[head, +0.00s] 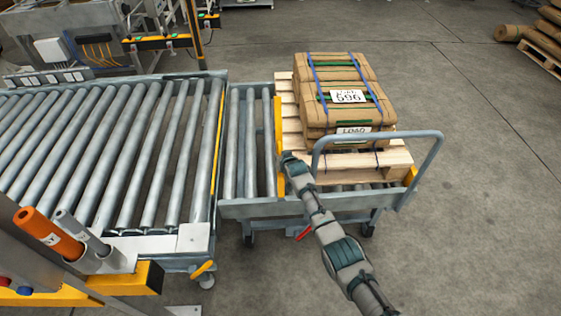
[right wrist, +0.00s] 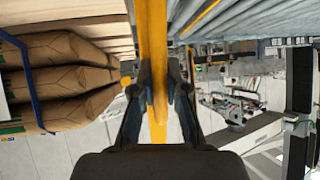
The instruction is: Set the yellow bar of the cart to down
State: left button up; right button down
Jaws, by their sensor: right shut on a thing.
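The cart (head: 262,208) has grey rollers and a bent grey push handle (head: 436,150) on its right. Its yellow bar (head: 278,125) runs along the left edge of the pallet, above the rollers. My right gripper (head: 285,158) is at the near part of this bar. In the right wrist view, the fingers of my right gripper (right wrist: 157,100) are shut on the yellow bar (right wrist: 152,35), one on each side. The wrist partly hides the bar's near end in the head view. My left gripper is not in view.
A wooden pallet (head: 397,157) with strapped brown sacks (head: 318,75) sits on the cart. A roller conveyor (head: 130,160) stands to the left. A red lever (head: 302,233) shows under the cart's near side.

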jog(key=shift+w, duration=0.1)
dwell(0.3)
jog(key=c, duration=1.2)
grip_release()
jog(key=shift+a, duration=0.1)
jog(key=v, duration=1.1)
jog(key=shift+s+r, duration=0.25)
